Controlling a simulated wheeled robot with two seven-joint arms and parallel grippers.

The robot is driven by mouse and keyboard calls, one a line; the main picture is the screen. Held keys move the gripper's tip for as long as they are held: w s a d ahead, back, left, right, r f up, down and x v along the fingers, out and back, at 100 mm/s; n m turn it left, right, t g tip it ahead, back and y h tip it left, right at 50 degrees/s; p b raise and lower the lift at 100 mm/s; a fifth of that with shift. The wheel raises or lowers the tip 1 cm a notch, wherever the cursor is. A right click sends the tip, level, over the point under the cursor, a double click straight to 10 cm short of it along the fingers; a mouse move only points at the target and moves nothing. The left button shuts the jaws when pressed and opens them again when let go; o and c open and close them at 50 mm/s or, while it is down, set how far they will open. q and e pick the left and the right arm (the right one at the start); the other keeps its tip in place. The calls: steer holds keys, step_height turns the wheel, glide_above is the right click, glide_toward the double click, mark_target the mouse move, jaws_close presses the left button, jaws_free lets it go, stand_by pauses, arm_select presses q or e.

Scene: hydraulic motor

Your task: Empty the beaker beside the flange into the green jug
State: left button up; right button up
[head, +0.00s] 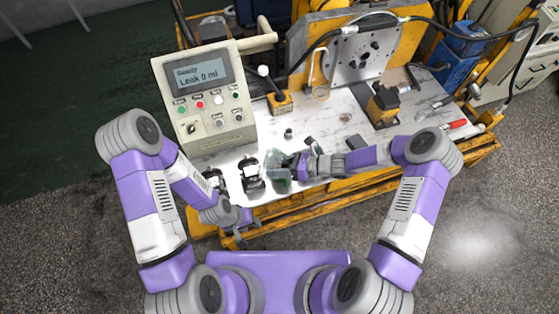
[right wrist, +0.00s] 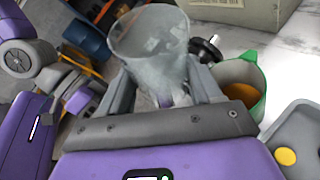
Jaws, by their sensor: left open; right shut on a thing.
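My right gripper (head: 292,166) is shut on a clear beaker (right wrist: 150,45), gripping it between its two fingers. The beaker's round mouth shows in the right wrist view; whether liquid is in it I cannot tell. The green jug (right wrist: 247,76) is just right of the beaker in that view, open at the top with amber liquid inside. My left gripper (head: 240,232) is open and empty, low in front of the bench edge.
A control box (head: 205,98) reading "Ready, Leak 0 ml" stands at the bench's left. Black-and-silver fittings (head: 250,173) lie left of the jug. A metal plate (head: 358,55) stands at the back, a black-and-yellow block (head: 383,103) to its right. The white bench top (head: 330,128) has clear room mid-bench.

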steer(key=shift+w+d+f+n+t+h, duration=0.1)
steer(key=shift+w+d+n+t+h, duration=0.15)
steer(key=shift+n+t+h, duration=0.4)
steer(key=shift+w+n+g+b, duration=0.1)
steer(key=shift+n+g+b, duration=0.15)
steer(key=shift+b, duration=0.1)
steer(key=shift+w+d+f+n+b, duration=0.1)
steer(key=shift+w+f+n+b, duration=0.2)
steer(key=shift+n+b, duration=0.35)
steer(key=shift+w+d+n+t+b, duration=0.15)
steer(key=shift+n+t+b, duration=0.1)
steer(key=shift+t+b, duration=0.25)
steer(key=shift+h, duration=0.25)
